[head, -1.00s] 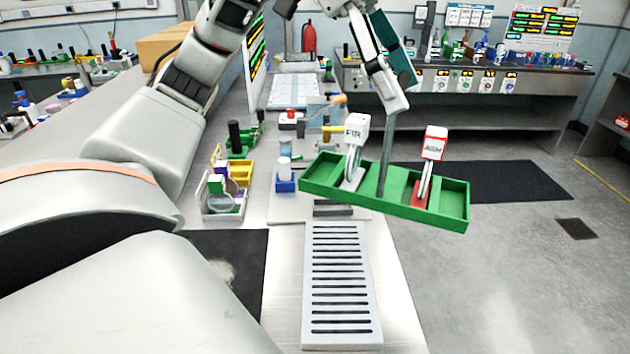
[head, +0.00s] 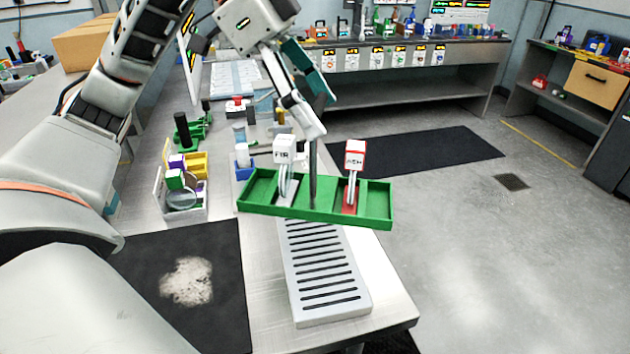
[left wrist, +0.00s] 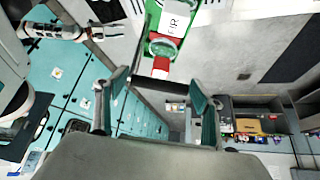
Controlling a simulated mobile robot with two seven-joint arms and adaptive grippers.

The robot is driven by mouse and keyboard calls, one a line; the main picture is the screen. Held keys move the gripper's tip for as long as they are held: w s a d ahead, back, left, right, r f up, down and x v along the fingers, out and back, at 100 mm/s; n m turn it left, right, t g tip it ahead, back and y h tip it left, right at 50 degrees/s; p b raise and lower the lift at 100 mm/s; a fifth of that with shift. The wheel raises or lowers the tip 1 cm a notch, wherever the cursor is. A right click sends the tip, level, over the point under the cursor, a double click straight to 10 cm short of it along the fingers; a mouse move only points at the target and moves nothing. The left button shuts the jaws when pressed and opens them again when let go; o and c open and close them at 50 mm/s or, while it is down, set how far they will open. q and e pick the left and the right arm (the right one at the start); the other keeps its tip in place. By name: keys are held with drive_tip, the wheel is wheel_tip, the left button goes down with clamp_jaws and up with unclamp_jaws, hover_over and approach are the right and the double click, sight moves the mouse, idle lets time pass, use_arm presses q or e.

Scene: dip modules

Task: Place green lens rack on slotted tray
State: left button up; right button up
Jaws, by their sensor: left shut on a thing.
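The green lens rack (head: 330,219) is a long open box with dividers and an upright post, carrying two lens holders with white and red-edged label blocks. My left gripper (head: 314,132) is shut on the rack's post and holds the rack in the air. The slotted tray (head: 345,315) is a light grey plate with dark slots on the bench. In the head view the rack overlaps the tray's far end, which it hides; the height between them is unclear. The left wrist view shows my left fingers (left wrist: 159,80) and part of the rack with a lens.
A white bin with a magnifier (head: 186,214) and a blue block (head: 244,171) stand on the bench left of the rack. A dark mat (head: 215,310) lies left of the tray. The bench edge is close on the tray's right, with open floor beyond.

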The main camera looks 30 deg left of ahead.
use_arm(q)
drive_tip(key=b, duration=0.2)
approach(329, 193)
drive_tip(key=x, duration=0.5)
drive_tip(key=shift+d+f, duration=0.15)
drive_tip(key=shift+f, duration=0.05)
drive_tip(key=shift+w, duration=0.1)
drive_tip(key=o, duration=1.9)
drive_tip(key=shift+f, duration=0.1)
drive_tip(key=shift+c, duration=0.2)
drive_tip(key=p+v, duration=0.1)
drive_tip(key=v, duration=1.1)
